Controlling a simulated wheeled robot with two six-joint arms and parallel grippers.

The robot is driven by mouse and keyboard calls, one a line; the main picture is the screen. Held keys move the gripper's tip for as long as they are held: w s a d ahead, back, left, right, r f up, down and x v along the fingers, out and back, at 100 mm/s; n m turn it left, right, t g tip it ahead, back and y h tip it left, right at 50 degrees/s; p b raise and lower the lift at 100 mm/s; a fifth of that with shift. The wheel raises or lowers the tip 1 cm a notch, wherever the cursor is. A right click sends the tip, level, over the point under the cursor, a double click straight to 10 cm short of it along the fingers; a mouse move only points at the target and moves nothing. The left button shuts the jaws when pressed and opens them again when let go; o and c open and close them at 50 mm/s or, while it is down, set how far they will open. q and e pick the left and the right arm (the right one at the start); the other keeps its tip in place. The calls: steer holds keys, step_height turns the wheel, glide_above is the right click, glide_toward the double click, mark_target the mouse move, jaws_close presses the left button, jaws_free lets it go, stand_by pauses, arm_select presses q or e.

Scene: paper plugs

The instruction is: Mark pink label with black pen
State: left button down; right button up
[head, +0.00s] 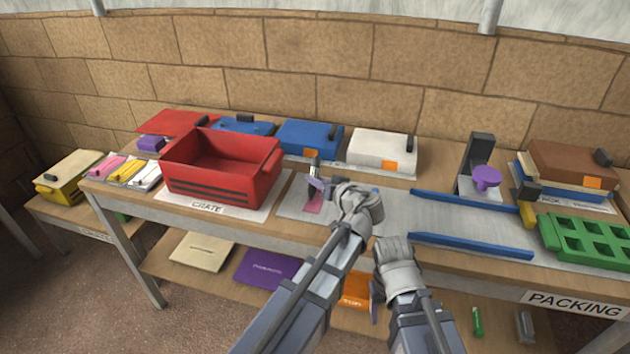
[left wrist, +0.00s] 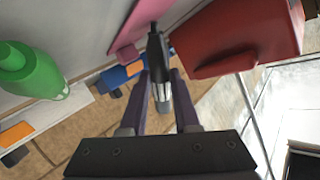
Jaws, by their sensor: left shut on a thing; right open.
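The pink label (head: 314,206) lies flat on the grey mat of the bench, just right of the red crate. It also shows at the top of the left wrist view (left wrist: 146,27). My left gripper (head: 319,184) is above the label, shut on the black pen (head: 315,163). In the left wrist view the pen (left wrist: 157,60) stands out between the fingers, with one end beside the label's edge; I cannot tell whether they touch. My right gripper (head: 376,298) is open and empty, low in front of the bench edge.
The red crate (head: 222,165) stands close on the left. Blue (head: 310,138) and white (head: 382,150) boxes stand behind. Blue rails (head: 465,201), a purple-topped object (head: 485,178) and a green tray (head: 588,240) are to the right. The mat between is clear.

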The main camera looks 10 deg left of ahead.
mark_target(315, 162)
arm_select(q)
steer(key=shift+d, duration=1.8)
steer(key=shift+a, duration=0.1)
steer(key=shift+a, duration=2.1)
step_height(315, 162, up, 6)
steer(key=p, duration=0.6)
